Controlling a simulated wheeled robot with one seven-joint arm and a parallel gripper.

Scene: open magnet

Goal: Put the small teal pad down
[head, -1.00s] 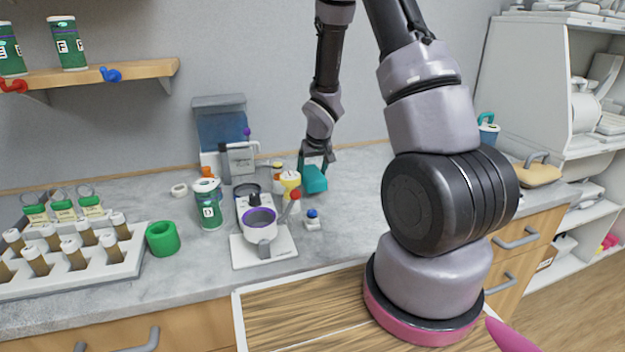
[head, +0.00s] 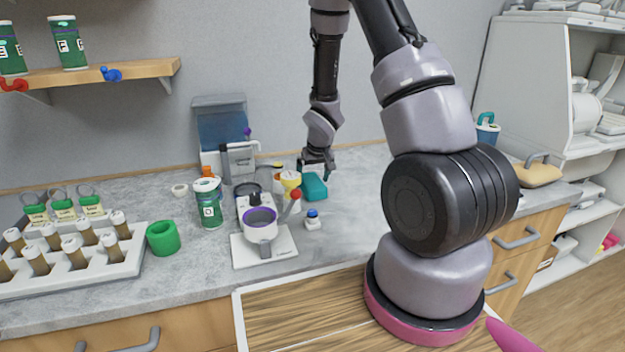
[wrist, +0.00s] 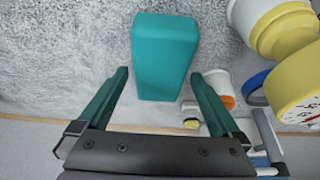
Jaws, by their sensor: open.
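The small teal pad (head: 314,187) rests on the grey marble counter in the head view, just right of the yellow item. In the wrist view the teal pad (wrist: 164,57) lies ahead of and partly between the fingers, with a gap on both sides. My gripper (head: 317,164) is open and empty, just above and behind the pad. In the wrist view my gripper (wrist: 158,95) shows its two teal-green fingers spread apart, not touching the pad.
A yellow and white item (head: 290,181) stands close to the pad's left. A white machine with a purple-rimmed cup (head: 260,221) and a small blue-topped block (head: 312,219) are in front. The counter (head: 358,185) right of the pad is clear.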

